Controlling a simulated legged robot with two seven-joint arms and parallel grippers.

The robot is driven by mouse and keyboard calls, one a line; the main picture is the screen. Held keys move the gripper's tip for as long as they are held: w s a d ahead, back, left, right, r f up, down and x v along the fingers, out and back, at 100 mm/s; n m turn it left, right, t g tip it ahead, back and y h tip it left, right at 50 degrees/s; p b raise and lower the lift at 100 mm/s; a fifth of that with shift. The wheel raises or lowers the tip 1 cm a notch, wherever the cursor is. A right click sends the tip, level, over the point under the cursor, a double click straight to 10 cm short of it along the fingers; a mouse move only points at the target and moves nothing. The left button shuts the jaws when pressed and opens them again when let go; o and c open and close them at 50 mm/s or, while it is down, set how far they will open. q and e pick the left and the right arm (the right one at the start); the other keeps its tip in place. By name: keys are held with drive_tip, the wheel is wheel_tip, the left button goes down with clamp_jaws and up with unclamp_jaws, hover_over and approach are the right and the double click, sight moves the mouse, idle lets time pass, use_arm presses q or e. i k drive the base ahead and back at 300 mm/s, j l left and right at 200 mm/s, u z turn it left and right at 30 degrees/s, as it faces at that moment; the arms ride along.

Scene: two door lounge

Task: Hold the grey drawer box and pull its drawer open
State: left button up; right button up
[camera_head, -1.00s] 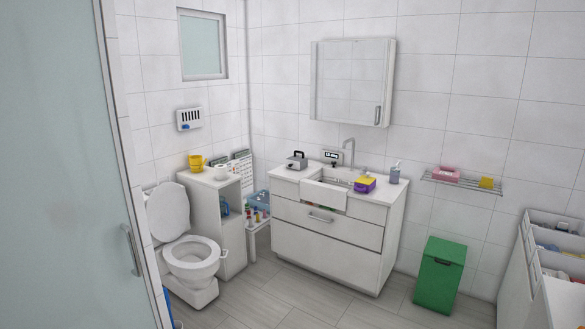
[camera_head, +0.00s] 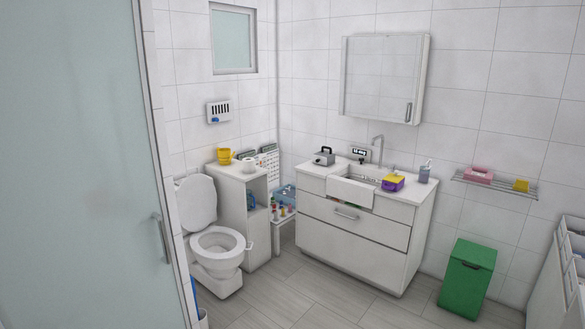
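A small grey box (camera_head: 324,158) with a dark handle on top stands on the left end of the white vanity counter, left of the sink. It is the only grey box I can make out, and a small knob-like detail shows on its front. Its drawer is too small to tell open or shut. The vanity (camera_head: 352,240) has a wide lower drawer with a metal handle, and its upper front panel sits forward at the sink. Neither of my grippers is in view.
A frosted glass door (camera_head: 75,170) fills the left side. A toilet (camera_head: 215,245) and a white shelf unit (camera_head: 258,222) stand left of the vanity. A green bin (camera_head: 466,280) stands at the right. The tiled floor (camera_head: 300,295) before the vanity is clear.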

sight(322, 159)
drive_tip(key=i, duration=3.25)
drive_tip(key=i+z, duration=0.1)
drive_tip(key=i, duration=0.65)
drive_tip(key=i+j, duration=0.15)
drive_tip(key=i, duration=0.6)
drive_tip(key=i+j+z, duration=0.15)
drive_tip(key=i, duration=0.6)
